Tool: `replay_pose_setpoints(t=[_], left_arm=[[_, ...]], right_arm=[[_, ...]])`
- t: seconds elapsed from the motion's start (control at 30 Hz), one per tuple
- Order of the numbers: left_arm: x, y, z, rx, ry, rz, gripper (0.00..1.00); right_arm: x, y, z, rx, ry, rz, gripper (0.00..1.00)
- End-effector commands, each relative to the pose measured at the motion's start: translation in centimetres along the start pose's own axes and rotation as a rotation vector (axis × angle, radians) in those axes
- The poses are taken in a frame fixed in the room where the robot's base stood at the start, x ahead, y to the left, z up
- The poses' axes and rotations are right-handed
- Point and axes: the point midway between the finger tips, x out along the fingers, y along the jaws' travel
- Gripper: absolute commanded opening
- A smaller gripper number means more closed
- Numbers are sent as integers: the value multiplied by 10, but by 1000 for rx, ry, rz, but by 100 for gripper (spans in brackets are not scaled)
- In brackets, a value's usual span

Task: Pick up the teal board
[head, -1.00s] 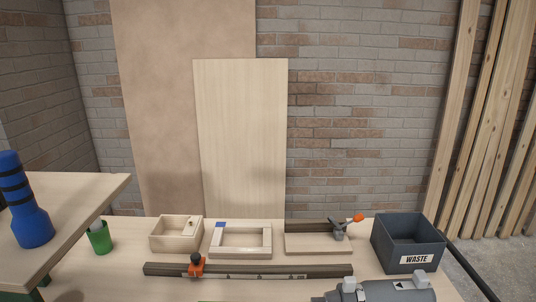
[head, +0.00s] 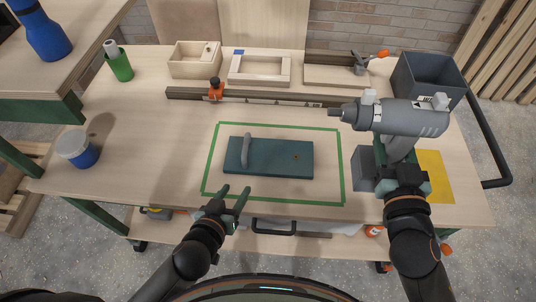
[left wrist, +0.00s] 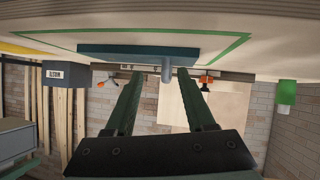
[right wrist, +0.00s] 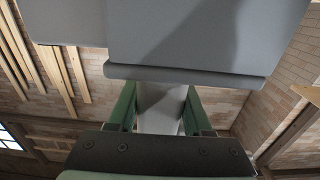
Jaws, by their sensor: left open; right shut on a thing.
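The teal board (head: 270,158) lies flat inside a green tape outline (head: 208,160) on the workbench. A grey upright handle (head: 246,150) stands on its left part, and a small brownish spot (head: 295,157) shows on its right part. My left gripper (head: 236,190) is open and empty, just in front of the board, not touching it. In the left wrist view the board (left wrist: 110,51) and its handle (left wrist: 168,70) appear beyond the open fingers. My right gripper (head: 401,172) is shut on the handle of a grey drill (head: 412,118); the drill's grip (right wrist: 160,105) shows between the fingers.
A grey block (head: 362,170) and a yellow patch (head: 436,175) lie by the right arm. Along the back are a wooden box (head: 180,67), a frame (head: 235,77), an orange-clamped rail (head: 185,93) and a dark waste bin (head: 425,72). A blue-white cup (head: 75,150) stands left.

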Motion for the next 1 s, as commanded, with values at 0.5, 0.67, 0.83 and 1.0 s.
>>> replay_pose_setpoints(t=[0.5,0.67,0.83,1.0], left_arm=[[19,3,-50,-72,154,-89,55],[41,1,-53,-71,154,-89,55],[63,-1,-56,-72,153,-88,55],[76,-2,-57,-73,151,-87,55]], right_arm=[[0,0,-4,1,9,-1,0],[0,0,-4,0,9,-1,0],[0,0,-4,0,9,-1,0],[0,0,-4,0,9,-1,0]])
